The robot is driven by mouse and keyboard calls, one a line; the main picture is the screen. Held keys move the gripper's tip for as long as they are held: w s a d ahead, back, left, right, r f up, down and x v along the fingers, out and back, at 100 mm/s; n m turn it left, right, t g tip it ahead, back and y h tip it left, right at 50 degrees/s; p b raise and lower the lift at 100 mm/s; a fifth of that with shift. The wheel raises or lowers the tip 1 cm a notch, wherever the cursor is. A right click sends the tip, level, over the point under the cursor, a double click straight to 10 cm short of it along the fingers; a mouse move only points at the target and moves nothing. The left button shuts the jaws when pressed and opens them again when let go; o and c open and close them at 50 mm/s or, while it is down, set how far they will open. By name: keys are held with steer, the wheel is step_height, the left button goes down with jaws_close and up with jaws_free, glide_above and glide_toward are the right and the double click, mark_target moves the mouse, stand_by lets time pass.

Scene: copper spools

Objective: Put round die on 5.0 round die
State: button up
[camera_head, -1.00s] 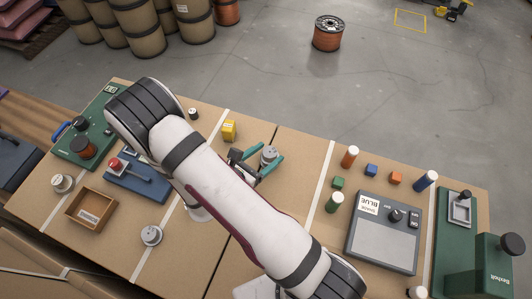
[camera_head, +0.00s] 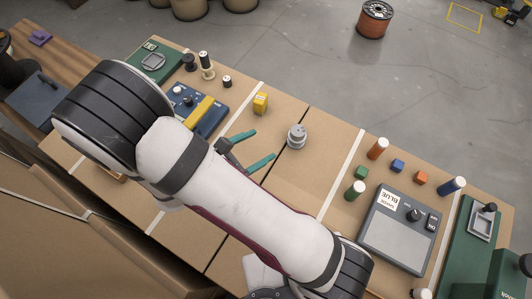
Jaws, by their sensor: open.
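A grey metal round die (camera_head: 296,138) stands upright on the cardboard-coloured table top, right of the middle. It has a wide lower part and a narrower top; I cannot tell whether this is one die or two stacked. No second round die can be made out separately; my arm hides much of the table's left and front.
A blue fixture (camera_head: 197,108) with a yellow bar is at the left. Small coloured blocks, several cylinders and a grey panel labelled BLUE (camera_head: 398,235) stand at the right. Bare table lies around the die.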

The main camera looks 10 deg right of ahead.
steer(key=w+a+r+m+t+y, duration=0.1)
steer(key=w+a+r+m+y, duration=0.2)
steer(key=w+a+m+y, duration=0.5)
step_height(320, 180, up, 5)
steer(key=s+a+m+y, duration=0.2)
steer(key=a+m+y, duration=0.1)
steer(key=m+y, duration=0.2)
steer(key=s+d+r+m+g, duration=0.3)
steer(key=s+d+m, duration=0.2)
steer(key=s, duration=0.6)
steer(key=s+d+r+m+g, duration=0.3)
steer(key=s+d+m, duration=0.3)
steer(key=s+m, duration=0.3)
steer(key=shift+s+d+g, duration=0.3)
steer(key=shift+s+g, duration=0.4)
steer(key=shift+s, duration=0.45)
